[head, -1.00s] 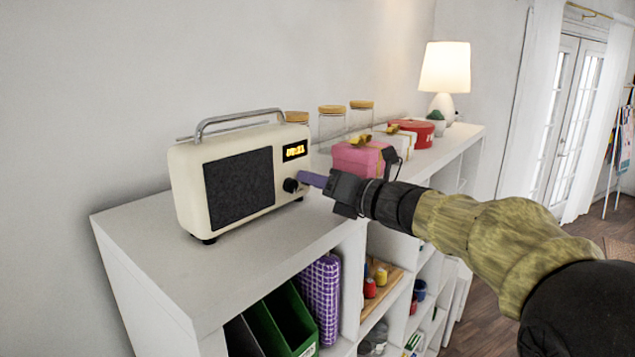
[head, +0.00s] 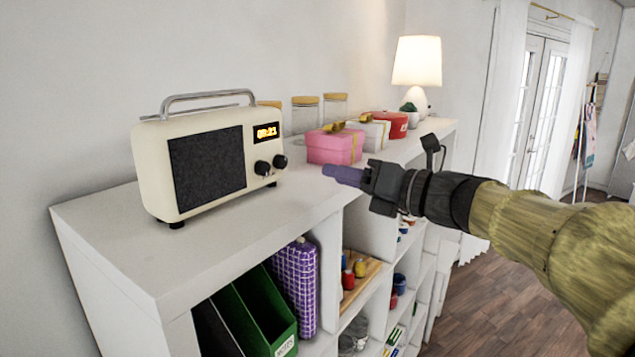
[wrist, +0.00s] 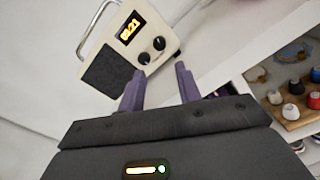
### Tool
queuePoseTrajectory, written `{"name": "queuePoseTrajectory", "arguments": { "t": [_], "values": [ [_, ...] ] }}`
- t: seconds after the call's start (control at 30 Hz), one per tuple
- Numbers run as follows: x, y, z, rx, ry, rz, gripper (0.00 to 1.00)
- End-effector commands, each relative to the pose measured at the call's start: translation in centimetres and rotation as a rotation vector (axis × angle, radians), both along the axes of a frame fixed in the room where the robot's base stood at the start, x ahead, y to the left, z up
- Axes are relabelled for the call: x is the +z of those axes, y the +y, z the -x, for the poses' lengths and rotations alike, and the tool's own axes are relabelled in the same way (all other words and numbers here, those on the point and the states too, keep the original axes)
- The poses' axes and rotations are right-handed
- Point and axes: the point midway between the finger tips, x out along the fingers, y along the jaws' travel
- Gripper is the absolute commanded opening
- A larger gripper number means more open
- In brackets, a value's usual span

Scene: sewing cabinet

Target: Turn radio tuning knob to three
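A cream radio (head: 205,160) with a metal handle and dark speaker grille stands on top of the white shelf unit. Its front has a lit orange display (head: 266,132) and two black knobs, a left knob (head: 262,168) and a right knob (head: 280,161). In the wrist view the knobs show as one lower (wrist: 144,58) and one upper (wrist: 158,43); their settings are too small to read. My gripper (head: 328,170) is to the right of the radio, apart from the knobs. In the wrist view its purple fingers (wrist: 158,76) are spread with nothing between them.
The white shelf top (head: 120,235) is clear in front of the radio. A pink box (head: 335,147), glass jars (head: 305,115), a red box (head: 392,124) and a lit lamp (head: 416,62) stand farther back. Binders and spools fill compartments below.

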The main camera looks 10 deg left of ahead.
Motion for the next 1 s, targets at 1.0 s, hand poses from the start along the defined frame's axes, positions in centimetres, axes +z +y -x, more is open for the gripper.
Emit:
{"name": "queuePoseTrajectory", "arguments": {
  "t": [1.0],
  "values": [
    [2.9, -7.6, -1.2, -0.197, -0.011, -0.160, 0.34]
  ]
}}
